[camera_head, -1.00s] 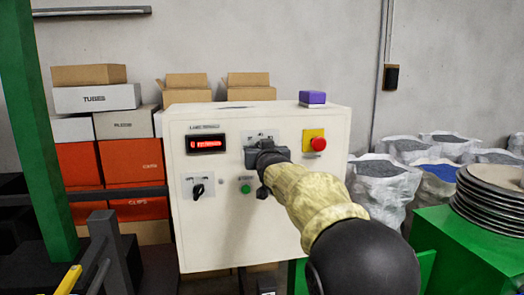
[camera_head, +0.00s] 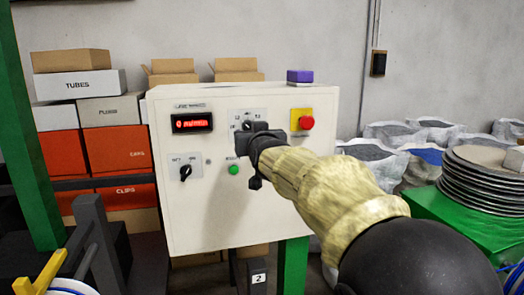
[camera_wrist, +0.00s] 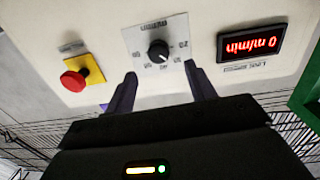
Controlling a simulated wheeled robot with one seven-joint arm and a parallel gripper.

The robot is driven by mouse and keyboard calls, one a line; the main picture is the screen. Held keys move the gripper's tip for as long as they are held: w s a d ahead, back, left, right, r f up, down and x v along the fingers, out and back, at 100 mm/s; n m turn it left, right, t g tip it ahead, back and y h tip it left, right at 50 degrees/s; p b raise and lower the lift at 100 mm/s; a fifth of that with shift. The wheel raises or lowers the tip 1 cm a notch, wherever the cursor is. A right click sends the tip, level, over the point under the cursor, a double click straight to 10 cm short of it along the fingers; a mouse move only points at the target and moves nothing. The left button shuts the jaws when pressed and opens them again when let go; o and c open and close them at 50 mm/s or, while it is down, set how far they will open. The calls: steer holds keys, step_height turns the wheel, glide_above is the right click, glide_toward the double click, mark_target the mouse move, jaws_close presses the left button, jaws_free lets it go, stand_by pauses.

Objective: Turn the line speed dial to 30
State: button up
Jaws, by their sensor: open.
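The line speed dial (camera_wrist: 158,50) is a small black knob with a white pointer mark on a grey scale plate (camera_wrist: 135,40). The wrist view shows it upside down, with numbers around it. The red display (camera_wrist: 251,45) beside it reads 0 m/min; it also shows in the head view (camera_head: 192,123). My gripper (camera_wrist: 160,84) is open, its two dark fingers apart, with the dial ahead between their tips. I see no contact. In the head view my gripper (camera_head: 247,140) is in front of the plate, partly covering its lower part.
The cream control box (camera_head: 215,215) also carries a red stop button (camera_head: 306,122) on yellow, a green button (camera_head: 233,170) and a black selector switch (camera_head: 185,173). A purple block (camera_head: 300,76) lies on top. Boxes are stacked behind left; sacks and a green stand are right.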

steer(key=p+v, duration=0.2)
steer(key=v, duration=0.7)
steer(key=shift+s, duration=0.4)
steer(key=shift+d+f, duration=0.1)
steer(key=shift+f, duration=0.05)
steer(key=s+d+f+g+h, duration=0.1)
steer(key=s+d+f+g, duration=0.15)
steer(key=f, duration=0.45)
steer(key=s+d+f+g, duration=0.1)
steer(key=d+f+g, duration=0.15)
steer(key=f, duration=0.55)
steer(key=s+d+f+g+h, duration=0.1)
steer(key=s+d+f+g, duration=0.15)
steer(key=f, duration=0.45)
steer(key=s+d+f+m+g+h, duration=0.1)
steer(key=s+d+f+g, duration=0.2)
steer(key=s+f, duration=0.4)
steer(key=s+d+f+m+g+h, duration=0.1)
steer(key=s+d+f+g, duration=0.2)
steer(key=s+d+f, duration=0.3)
step_height(320, 180, down, 2)
steer(key=shift+s+d+f+m+g, duration=0.1)
steer(key=shift+s+d+m+g, duration=0.25)
steer(key=shift+s, duration=0.7)
